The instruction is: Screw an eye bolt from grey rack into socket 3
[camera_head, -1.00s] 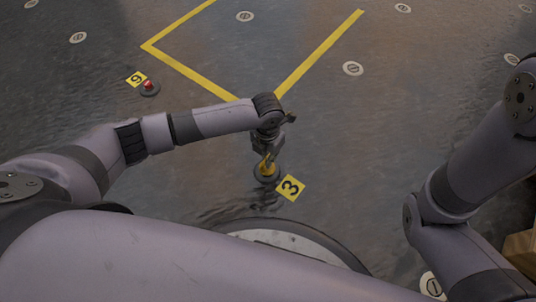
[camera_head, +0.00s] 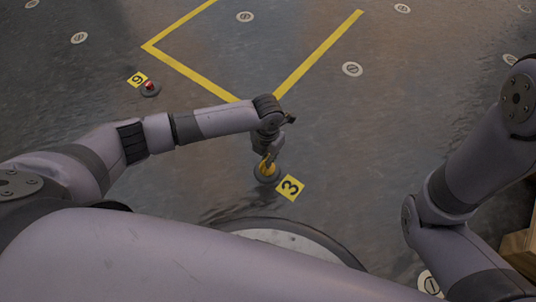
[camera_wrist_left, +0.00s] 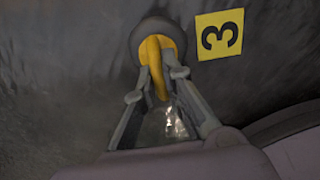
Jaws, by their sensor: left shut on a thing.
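A yellow eye bolt (camera_head: 267,169) stands at the dark round socket (camera_head: 258,179) beside the yellow plate marked 3 (camera_head: 290,188). My left gripper (camera_head: 271,155) reaches down from above, shut on the eye bolt. In the left wrist view, the two fingers (camera_wrist_left: 157,86) are on either side of the yellow ring (camera_wrist_left: 154,55), and the dark socket collar (camera_wrist_left: 143,30) surrounds its foot. How deep the thread sits is hidden. The 3 plate (camera_wrist_left: 219,34) lies beside it. My right arm shows at the right, but its gripper is out of view. The grey rack is not seen.
Another socket with a red piece (camera_head: 149,88) and its own yellow number plate (camera_head: 137,79) lies at the upper left. Yellow floor lines (camera_head: 318,53) and several pale floor discs (camera_head: 352,69) are flat. A wooden box (camera_head: 519,250) shows at the right edge.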

